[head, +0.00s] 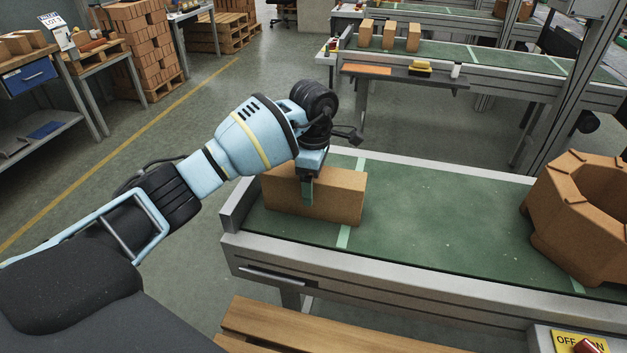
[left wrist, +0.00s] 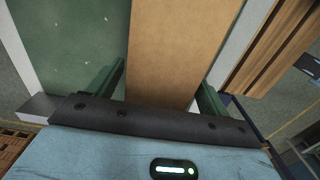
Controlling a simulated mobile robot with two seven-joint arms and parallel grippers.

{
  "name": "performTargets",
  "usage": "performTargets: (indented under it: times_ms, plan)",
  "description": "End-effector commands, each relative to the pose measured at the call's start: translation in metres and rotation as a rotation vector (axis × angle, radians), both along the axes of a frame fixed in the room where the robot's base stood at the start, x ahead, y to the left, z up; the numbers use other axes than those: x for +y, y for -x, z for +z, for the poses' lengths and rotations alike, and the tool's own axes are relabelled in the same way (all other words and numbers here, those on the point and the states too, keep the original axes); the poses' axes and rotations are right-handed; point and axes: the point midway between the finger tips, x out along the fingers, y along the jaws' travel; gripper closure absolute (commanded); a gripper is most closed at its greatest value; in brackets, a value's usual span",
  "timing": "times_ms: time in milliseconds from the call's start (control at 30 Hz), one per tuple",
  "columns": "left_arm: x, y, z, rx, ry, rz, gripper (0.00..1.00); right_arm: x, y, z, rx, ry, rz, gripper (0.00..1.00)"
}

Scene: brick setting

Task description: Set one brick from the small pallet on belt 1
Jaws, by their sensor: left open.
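A tan brick (head: 335,196) lies on the left end of the near green belt (head: 440,213), across a pale green stripe. My left gripper (head: 308,190) is over the brick, with one finger showing down its near face. In the left wrist view the brick (left wrist: 178,45) lies between the two green fingers of my open left gripper (left wrist: 162,78). Whether the fingers touch it I cannot tell. A wooden pallet (head: 300,333) is low in front of the belt; no bricks show on its visible part. My right gripper is not in view.
The middle of this belt is clear. An off/on switch box (head: 575,338) is at bottom right. A second belt (head: 490,55) behind carries several bricks.

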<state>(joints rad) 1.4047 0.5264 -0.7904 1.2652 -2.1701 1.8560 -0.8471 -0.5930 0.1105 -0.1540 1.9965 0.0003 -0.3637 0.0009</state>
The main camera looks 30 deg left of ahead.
Motion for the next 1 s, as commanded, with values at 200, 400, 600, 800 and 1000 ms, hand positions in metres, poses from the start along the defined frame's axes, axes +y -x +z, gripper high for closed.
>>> performTargets:
  times_ms: [200, 400, 600, 800, 1000]
  plan:
    - [0.001, -0.001, 0.033, -0.006, -0.002, -0.001, 0.20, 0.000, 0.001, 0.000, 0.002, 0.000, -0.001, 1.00]
    - [0.000, -0.001, 0.074, -0.005, 0.000, 0.001, 0.20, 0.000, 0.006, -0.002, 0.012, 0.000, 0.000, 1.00]
    - [0.000, -0.001, 0.106, -0.003, -0.001, 0.000, 0.20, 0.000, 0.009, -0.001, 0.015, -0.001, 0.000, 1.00]
    - [0.000, 0.000, 0.118, -0.001, 0.000, 0.001, 0.20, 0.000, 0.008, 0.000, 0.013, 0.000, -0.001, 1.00]
    - [0.000, 0.000, 0.119, 0.000, 0.000, 0.001, 0.20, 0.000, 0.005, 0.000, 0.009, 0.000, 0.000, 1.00]
